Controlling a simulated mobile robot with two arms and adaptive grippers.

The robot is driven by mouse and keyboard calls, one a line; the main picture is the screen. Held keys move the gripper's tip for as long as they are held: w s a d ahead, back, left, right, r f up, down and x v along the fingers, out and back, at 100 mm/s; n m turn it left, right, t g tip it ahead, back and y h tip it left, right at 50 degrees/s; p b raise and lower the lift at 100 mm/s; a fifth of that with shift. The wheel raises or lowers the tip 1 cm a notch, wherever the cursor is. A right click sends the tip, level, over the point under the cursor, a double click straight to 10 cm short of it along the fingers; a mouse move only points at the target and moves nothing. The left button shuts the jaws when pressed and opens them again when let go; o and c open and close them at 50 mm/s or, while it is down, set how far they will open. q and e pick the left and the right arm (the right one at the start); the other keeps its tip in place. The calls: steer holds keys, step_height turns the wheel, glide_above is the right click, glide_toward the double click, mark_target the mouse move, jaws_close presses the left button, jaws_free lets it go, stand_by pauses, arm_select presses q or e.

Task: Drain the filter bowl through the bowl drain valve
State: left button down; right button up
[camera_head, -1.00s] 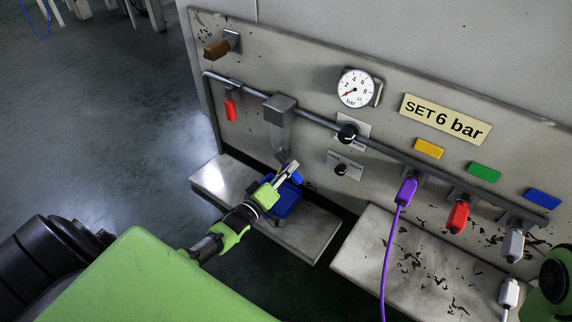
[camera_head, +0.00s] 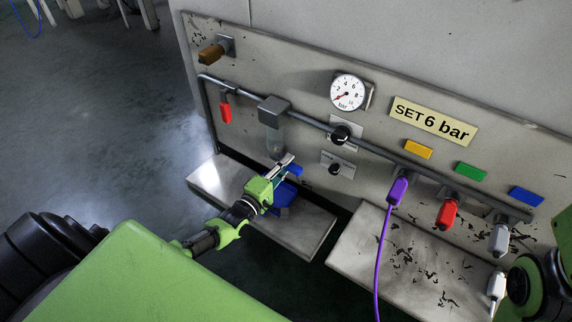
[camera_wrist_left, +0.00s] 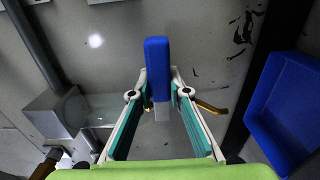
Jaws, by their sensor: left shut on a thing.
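The clear filter bowl (camera_head: 275,140) hangs under a grey block (camera_head: 273,110) on the pipe. A blue handle (camera_head: 294,169), seemingly the bowl drain valve, is just below the bowl; the valve body is mostly hidden by my gripper. In the left wrist view the handle (camera_wrist_left: 157,68) stands between the fingertips. My left gripper (camera_head: 281,169) is shut on it, and it also shows in the left wrist view (camera_wrist_left: 157,88). A blue tray (camera_head: 284,196) is below the gripper and also shows in the left wrist view (camera_wrist_left: 287,105).
A pressure gauge (camera_head: 348,92), its needle near the low end, and two black knobs (camera_head: 340,134) are right of the bowl. Purple (camera_head: 397,190), red (camera_head: 447,213) and grey (camera_head: 500,238) plugs line the pipe. A purple hose hangs over the right-hand shelf (camera_head: 400,250).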

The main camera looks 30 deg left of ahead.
stand_by(0.4)
arm_select(q)
steer(key=c, duration=1.9)
jaws_free()
steer(key=s, duration=0.8)
steer(key=s+a, duration=0.1)
steer(key=s, duration=0.3)
